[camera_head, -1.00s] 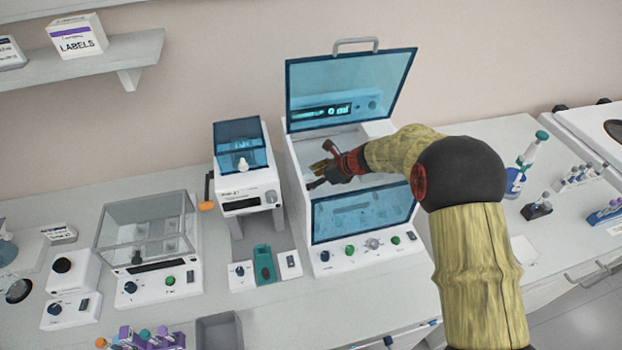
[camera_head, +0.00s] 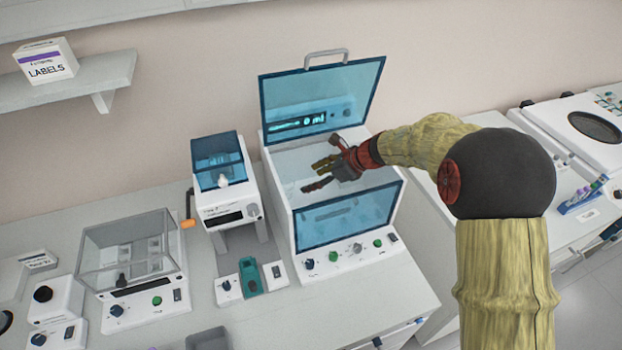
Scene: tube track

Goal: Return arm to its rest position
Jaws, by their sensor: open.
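My gripper (camera_head: 322,175) is open, with its fingers spread and nothing seen between them. It is at the mouth of the white machine (camera_head: 283,200) with the raised blue see-through lid (camera_head: 350,95). The fingers point left, above the machine's pale inner floor. My yellow-brown arm (camera_head: 420,142) reaches in from the right and hides part of the bench and the machine's right side. I cannot tell whether the gripper touches the machine.
A smaller white device (camera_head: 232,200) with a blue cover and orange handle stands just left. A clear-lidded box (camera_head: 130,255) stands further left. A shelf (camera_head: 75,85) with a labels box (camera_head: 47,62) hangs at upper left. A tube rack (camera_head: 580,195) is at right.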

